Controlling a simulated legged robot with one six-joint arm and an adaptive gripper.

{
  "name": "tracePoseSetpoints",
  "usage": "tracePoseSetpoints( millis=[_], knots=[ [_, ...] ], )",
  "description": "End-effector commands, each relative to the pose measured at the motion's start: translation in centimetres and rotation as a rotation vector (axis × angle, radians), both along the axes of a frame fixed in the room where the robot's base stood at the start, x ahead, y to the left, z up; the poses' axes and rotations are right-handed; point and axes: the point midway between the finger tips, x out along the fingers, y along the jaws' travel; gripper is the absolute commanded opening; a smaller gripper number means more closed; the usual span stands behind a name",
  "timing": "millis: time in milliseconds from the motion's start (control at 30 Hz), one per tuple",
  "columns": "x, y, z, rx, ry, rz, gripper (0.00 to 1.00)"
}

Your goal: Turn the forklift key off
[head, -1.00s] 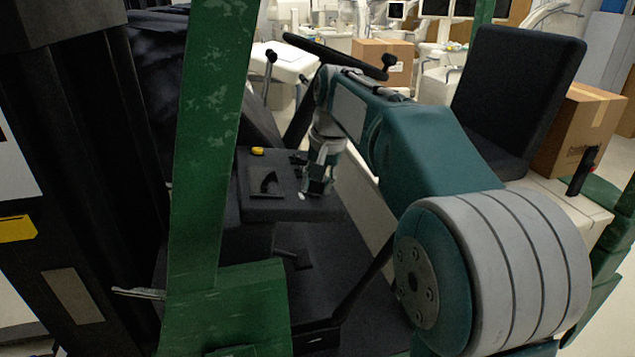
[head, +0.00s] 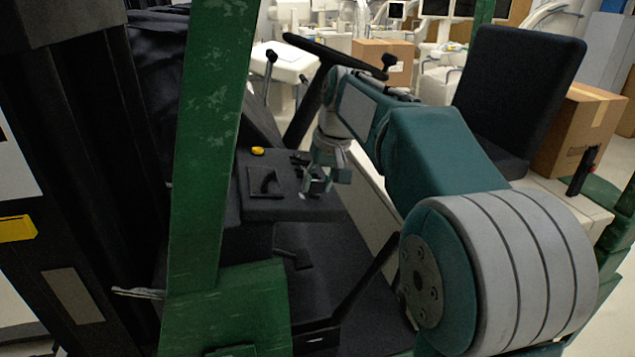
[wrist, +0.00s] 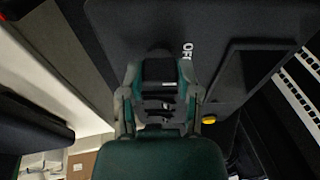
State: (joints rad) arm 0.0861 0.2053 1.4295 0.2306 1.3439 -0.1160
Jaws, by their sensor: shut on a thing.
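My gripper (head: 316,186) is down at the black control panel (head: 285,205) of the forklift, near its right edge in the head view. In the wrist view my gripper (wrist: 160,85) is over the panel (wrist: 225,45), with its fingers closed in. White "OFF" lettering (wrist: 187,51) shows just right of the fingertips. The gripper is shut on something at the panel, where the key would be. The key itself is hidden between the fingers, so I cannot tell its angle.
A yellow button (head: 257,151) and a slotted lever plate (head: 264,182) are on the panel left of my gripper. The steering wheel (head: 330,55) is above. A green post (head: 208,140) stands at left, and the black seat (head: 517,95) at right.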

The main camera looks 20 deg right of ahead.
Motion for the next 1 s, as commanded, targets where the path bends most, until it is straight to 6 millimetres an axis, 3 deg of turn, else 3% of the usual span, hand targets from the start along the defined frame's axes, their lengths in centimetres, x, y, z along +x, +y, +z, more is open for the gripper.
tracePoseSetpoints(
  millis=[167,200,233,267,667,767,1000],
  knots=[
    [0.0,0.0,-0.2,0.000,0.006,0.002,0.00],
    [0.0,0.0,-0.2,0.000,0.006,0.002,0.61],
    [0.0,0.0,-0.2,0.000,0.006,0.001,0.74],
    [0.0,0.0,-0.2,0.000,0.005,0.001,0.77],
    [0.0,0.0,0.2,-0.001,0.001,0.000,0.77],
    [-0.2,-0.3,1.1,-0.001,-0.001,0.000,0.77],
    [-1.0,-1.2,5.7,-0.002,-0.002,-0.001,0.77]
  ],
)
